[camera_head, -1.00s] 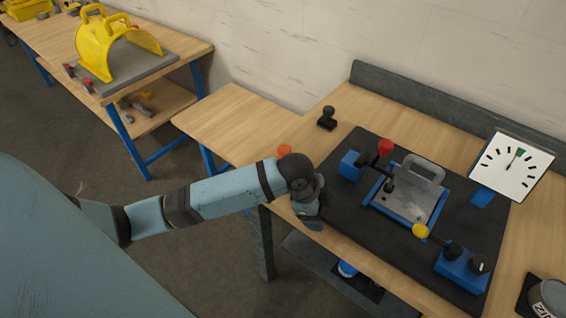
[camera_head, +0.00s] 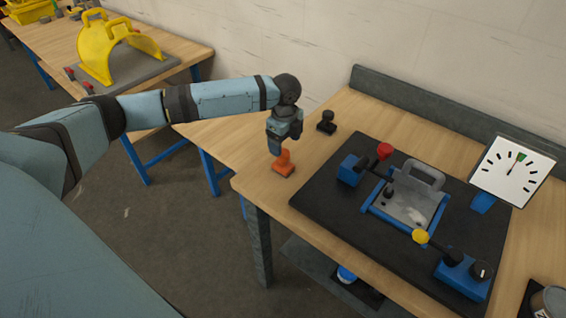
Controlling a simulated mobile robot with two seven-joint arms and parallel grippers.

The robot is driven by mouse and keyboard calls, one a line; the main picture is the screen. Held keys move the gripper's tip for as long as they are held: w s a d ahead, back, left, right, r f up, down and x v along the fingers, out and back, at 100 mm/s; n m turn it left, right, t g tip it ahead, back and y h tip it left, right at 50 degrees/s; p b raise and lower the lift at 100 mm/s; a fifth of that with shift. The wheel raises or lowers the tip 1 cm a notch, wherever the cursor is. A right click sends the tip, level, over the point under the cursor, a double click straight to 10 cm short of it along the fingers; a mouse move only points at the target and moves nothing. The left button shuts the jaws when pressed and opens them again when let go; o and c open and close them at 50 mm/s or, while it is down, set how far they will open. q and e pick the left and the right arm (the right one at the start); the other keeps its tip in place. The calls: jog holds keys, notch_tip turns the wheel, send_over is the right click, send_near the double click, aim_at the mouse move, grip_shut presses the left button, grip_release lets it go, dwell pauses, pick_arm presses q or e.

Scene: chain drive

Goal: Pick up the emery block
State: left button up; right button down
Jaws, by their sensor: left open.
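An orange block with an upright handle (camera_head: 284,167) stands on the wooden bench, left of the dark mat. A black block with a knob handle (camera_head: 326,122) stands farther back on the bench. I cannot tell for sure which of the two is the emery block. My left gripper (camera_head: 282,150) points down right over the orange block, open, its fingers at the top of the handle. Whether they touch it cannot be told. My right gripper is not in view.
The dark mat (camera_head: 330,215) carries a blue fixture with a grey plate (camera_head: 410,207), a red-knobbed lever (camera_head: 384,151) and a yellow-knobbed lever (camera_head: 420,236). A white dial (camera_head: 512,170) stands at the right. Bare wood surrounds the two blocks.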

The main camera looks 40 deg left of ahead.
aim_at(283, 161)
pick_arm(q)
notch_tip(283, 161, down, 3)
jog(key=shift+r, duration=0.15)
jog(key=f, duration=0.5)
jog(key=shift+s+a+f+p, duration=0.1)
jog(key=shift+s+p, duration=0.2)
jog(key=shift+p, duration=0.1)
jog(key=c, duration=1.1)
jog(key=shift+c, duration=0.2)
notch_tip(283, 161, up, 20)
jog(key=shift+b, duration=0.4)
